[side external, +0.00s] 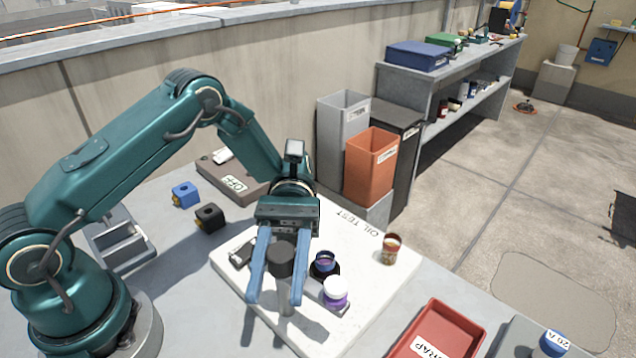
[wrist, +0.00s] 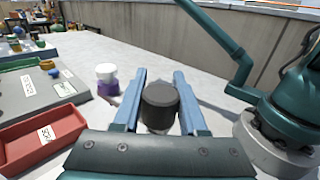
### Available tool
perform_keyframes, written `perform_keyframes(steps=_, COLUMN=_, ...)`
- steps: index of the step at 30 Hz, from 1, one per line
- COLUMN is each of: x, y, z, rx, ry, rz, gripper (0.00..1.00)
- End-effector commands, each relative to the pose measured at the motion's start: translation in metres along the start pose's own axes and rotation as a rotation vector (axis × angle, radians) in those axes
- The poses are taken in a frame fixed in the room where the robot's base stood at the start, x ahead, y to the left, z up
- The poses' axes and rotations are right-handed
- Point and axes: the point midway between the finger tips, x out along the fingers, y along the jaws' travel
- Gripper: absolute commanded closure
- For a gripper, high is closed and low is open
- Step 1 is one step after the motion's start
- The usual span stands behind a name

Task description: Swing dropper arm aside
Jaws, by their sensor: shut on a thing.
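My gripper (side external: 276,300) points down over the white OIL TEST board (side external: 372,282), its two blue fingers on either side of a black-capped cylinder (side external: 281,258). The fingers are shut on it. A paler grey part shows below the black cap. In the wrist view my gripper (wrist: 159,76) has the same black-capped cylinder (wrist: 160,104) between its fingers. A purple jar with a white lid (side external: 335,292) stands just right of the fingers. A small dark pot with purple inside (side external: 325,263) sits behind that jar. I cannot clearly pick out a dropper arm.
A small amber cup (side external: 391,248) stands at the board's right. A small metal piece (side external: 240,253) lies at its left. A red SCRAP tray (side external: 437,333) is front right.

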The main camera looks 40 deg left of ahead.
Motion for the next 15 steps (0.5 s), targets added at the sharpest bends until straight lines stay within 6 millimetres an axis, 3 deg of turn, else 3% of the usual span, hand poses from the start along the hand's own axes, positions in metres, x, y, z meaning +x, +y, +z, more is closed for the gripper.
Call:
perform_keyframes(steps=9, x=-0.0004, y=-0.0010, z=0.0006, rx=-0.002, ry=-0.002, rz=-0.009, gripper=1.00)
perform_keyframes(steps=10, x=-0.0004, y=-0.0010, z=0.0006, rx=-0.002, ry=-0.002, rz=-0.009, gripper=0.55)
perform_keyframes(steps=12, x=-0.0003, y=-0.0009, z=0.0005, rx=-0.002, ry=-0.002, rz=-0.008, gripper=0.28)
perform_keyframes(steps=15, x=-0.0002, y=-0.0007, z=0.0005, rx=-0.002, ry=-0.001, rz=-0.008, gripper=0.28)
